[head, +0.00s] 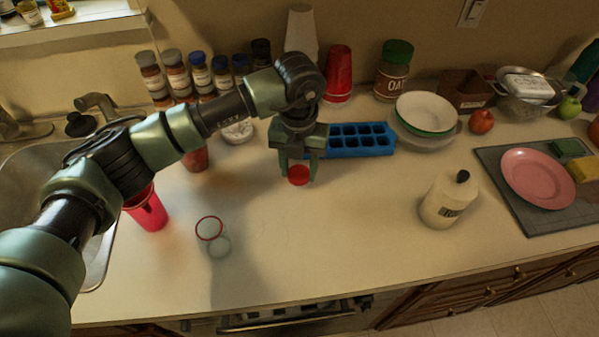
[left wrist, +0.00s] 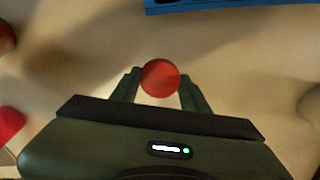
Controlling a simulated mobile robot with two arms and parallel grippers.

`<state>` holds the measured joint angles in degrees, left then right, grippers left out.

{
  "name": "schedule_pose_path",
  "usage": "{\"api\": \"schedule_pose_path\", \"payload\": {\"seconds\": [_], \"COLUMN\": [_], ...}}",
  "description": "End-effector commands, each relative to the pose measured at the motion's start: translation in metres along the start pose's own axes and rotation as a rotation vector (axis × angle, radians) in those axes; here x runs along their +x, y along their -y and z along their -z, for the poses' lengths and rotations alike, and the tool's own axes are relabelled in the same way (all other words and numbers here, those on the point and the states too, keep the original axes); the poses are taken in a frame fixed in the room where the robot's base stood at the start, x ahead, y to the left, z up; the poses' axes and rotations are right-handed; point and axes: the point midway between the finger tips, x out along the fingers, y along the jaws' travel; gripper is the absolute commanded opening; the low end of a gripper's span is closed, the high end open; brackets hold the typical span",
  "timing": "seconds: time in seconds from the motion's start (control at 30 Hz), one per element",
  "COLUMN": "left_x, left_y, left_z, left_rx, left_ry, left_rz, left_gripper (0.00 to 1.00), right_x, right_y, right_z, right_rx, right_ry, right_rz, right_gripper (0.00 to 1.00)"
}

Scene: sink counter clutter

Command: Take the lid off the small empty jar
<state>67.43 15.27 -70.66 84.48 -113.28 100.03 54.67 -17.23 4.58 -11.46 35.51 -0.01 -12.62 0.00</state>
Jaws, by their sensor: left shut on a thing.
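The small clear jar (head: 218,246) stands on the counter at the left middle. A red ring shows around its top, no lid covers it, and it looks empty. My left gripper (head: 298,178) is to the right of the jar and farther back, pointing down. It is shut on a round red lid (head: 299,174), apart from the jar. In the left wrist view the red lid (left wrist: 160,78) sits between the two fingertips. I cannot tell whether the lid touches the counter. My right gripper is not in view.
A blue ice tray (head: 362,139) lies just behind the gripper. A red cup (head: 149,213) stands by the sink, left of the jar. A white canister (head: 447,202) stands to the right. The counter front between jar and canister is clear.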

Motion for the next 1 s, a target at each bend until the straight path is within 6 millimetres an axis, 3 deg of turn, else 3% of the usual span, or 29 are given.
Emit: {"api": "schedule_pose_path", "payload": {"seconds": [0.3,0.67,0.7,0.77,1.0], "left_x": [0.036,0.042,0.042,0.041,0.042], "left_y": [0.000,0.000,0.000,0.000,0.001], "left_z": [0.001,0.000,0.000,0.000,0.001], "left_rx": [0.001,0.002,0.002,0.002,0.003], "left_ry": [-0.001,0.000,0.000,0.000,-0.002], "left_rz": [0.000,0.000,0.000,0.000,0.000], "left_gripper": [0.00,0.00,0.48,0.64,0.67], "right_x": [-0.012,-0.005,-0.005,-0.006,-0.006], "right_y": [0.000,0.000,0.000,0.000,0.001], "right_z": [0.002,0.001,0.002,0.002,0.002], "right_rx": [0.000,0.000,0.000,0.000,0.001], "right_ry": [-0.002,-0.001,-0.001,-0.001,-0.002], "right_rz": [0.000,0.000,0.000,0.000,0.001], "right_gripper": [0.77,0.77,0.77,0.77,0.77]}}
